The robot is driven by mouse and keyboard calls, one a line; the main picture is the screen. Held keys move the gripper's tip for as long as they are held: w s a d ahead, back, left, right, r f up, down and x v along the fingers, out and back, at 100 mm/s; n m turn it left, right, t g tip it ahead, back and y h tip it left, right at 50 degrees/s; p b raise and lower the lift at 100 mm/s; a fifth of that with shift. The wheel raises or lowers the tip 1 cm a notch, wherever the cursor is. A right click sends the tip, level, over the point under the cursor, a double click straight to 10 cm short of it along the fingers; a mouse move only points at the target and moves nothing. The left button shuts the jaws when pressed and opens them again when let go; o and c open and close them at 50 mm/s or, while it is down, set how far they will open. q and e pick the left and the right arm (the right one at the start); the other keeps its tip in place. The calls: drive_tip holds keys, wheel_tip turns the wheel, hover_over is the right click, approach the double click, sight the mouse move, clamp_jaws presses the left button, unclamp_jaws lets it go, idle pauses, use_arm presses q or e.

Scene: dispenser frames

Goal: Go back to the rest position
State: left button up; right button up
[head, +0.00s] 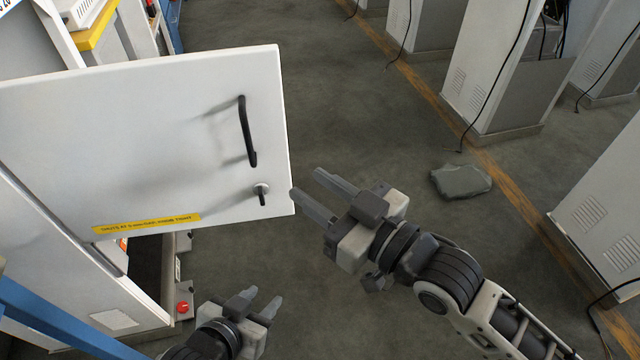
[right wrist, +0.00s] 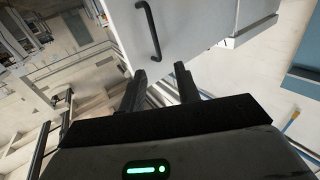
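My right gripper (head: 326,197) is open and empty. It is just right of the free edge of a white cabinet door (head: 150,130), with its fingers pointing toward that edge; I cannot tell whether they touch it. The door stands open and carries a black handle (head: 247,132), a small key or latch (head: 261,193) and a yellow label. In the right wrist view the open fingers (right wrist: 160,88) show below the door and its handle (right wrist: 149,30). My left gripper (head: 262,300) is open and empty, low in the head view, below the door.
The white cabinet (head: 70,260) stands at the left, with a red button (head: 183,308) near its opening. A blue bar (head: 50,318) crosses the lower left. Grey floor is clear in the middle. A flat grey stone-like slab (head: 461,181) lies at the right, near several white cabinets.

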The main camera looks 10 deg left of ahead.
drive_tip(key=s+d+f+m+h, duration=0.4)
drive_tip(key=d+f+h, duration=0.2)
drive_tip(key=d+f, duration=0.4)
drive_tip(key=s+d+f+m+h, duration=0.4)
drive_tip(key=d+f+h, duration=0.2)
drive_tip(key=d+f, duration=0.3)
wheel_tip(320, 180, down, 3)
drive_tip(key=shift+d+f+m, duration=0.2)
drive_tip(key=shift+d+m, duration=0.1)
drive_tip(key=shift+d, duration=0.1)
drive_tip(key=shift+s+d, duration=0.1)
drive_tip(key=shift+s, duration=0.05)
